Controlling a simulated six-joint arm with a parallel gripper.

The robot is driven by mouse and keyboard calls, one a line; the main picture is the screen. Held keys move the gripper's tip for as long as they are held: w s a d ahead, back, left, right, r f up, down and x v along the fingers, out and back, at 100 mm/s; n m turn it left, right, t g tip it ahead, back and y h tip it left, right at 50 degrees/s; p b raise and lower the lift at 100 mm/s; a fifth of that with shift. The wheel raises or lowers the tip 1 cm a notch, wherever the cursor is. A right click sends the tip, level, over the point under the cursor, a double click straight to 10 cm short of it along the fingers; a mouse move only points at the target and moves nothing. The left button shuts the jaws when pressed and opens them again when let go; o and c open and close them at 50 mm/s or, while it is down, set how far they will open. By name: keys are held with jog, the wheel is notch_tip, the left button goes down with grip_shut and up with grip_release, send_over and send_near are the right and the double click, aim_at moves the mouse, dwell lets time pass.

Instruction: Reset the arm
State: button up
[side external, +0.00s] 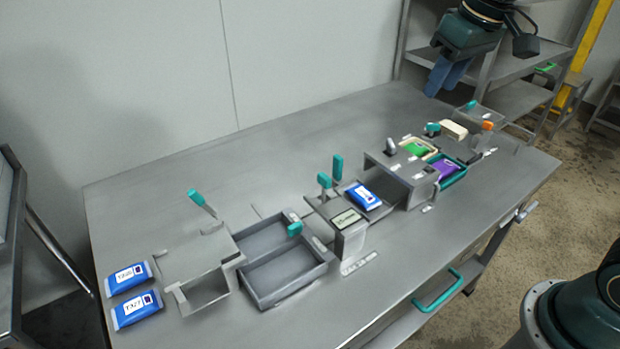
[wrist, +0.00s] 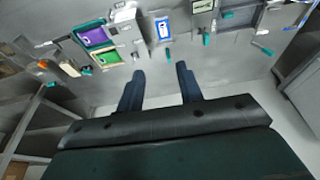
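My gripper (side external: 438,90) is raised in the air over the back right end of the steel table (side external: 300,140), beside the rear shelving. In the wrist view my gripper (wrist: 160,68) has its two dark blue fingers spread apart with nothing between them. It touches nothing that I can see. Below and away from it on the table, a blue and white pouch (side external: 363,197) lies on a stand with a small display; the pouch also shows in the wrist view (wrist: 163,28). A green packet (side external: 416,149) and a purple packet (side external: 443,167) sit in trays at the right.
Two blue pouches (side external: 130,277) (side external: 136,309) lie at the table's front left. A grey two-part tray (side external: 290,290) and grey fixtures with teal handles line the middle. Metal shelving (side external: 520,65) stands behind the right end. The table's back strip is clear.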

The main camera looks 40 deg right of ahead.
jog(key=s+f+t, duration=0.1)
jog(key=s+f, duration=0.1)
jog(key=s, duration=0.7)
jog(key=s+f+t, duration=0.1)
jog(key=s+f, duration=0.1)
jog(key=s, duration=0.6)
jog(key=shift+s, duration=0.35)
